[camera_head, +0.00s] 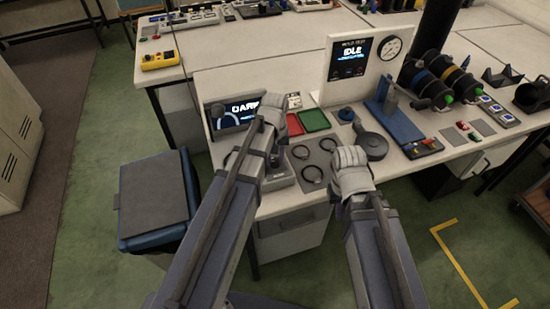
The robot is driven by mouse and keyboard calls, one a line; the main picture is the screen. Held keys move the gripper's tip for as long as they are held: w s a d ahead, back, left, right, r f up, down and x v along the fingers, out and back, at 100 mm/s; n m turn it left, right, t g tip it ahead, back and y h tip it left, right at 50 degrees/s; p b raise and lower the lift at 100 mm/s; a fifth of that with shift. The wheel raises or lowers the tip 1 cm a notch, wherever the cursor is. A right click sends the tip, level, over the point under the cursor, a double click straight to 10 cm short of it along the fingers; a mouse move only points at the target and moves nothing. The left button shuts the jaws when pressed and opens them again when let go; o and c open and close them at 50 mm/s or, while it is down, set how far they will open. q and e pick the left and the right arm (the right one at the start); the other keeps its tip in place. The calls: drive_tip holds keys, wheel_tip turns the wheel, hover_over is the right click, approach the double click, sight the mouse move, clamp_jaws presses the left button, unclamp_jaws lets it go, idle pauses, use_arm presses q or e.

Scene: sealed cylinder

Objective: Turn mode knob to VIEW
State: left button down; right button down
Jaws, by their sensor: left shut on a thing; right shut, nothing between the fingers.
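My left gripper (274,113) is at the right end of a dark display panel (223,124) whose lit text begins "DARK". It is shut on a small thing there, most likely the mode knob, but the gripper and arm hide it. The knob's pointer and any VIEW mark cannot be seen. My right gripper (349,160) is shut and empty. It is over the front edge of the bench, left of a dark round object (373,146).
A white panel with an "IDLE" screen (349,58) and a gauge stands behind. A blue stand (394,122) and spools are at right. A lidded bin (154,193) stands at left.

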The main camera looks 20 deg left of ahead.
sight(275, 161)
use_arm(q)
drive_tip(key=shift+n, duration=0.4)
drive_tip(key=c, duration=0.5)
unclamp_jaws()
drive_tip(key=shift+r, duration=0.1)
wheel_tip(275, 161, up, 8)
drive_tip(key=p, duration=0.8)
drive_tip(key=shift+f, duration=0.2)
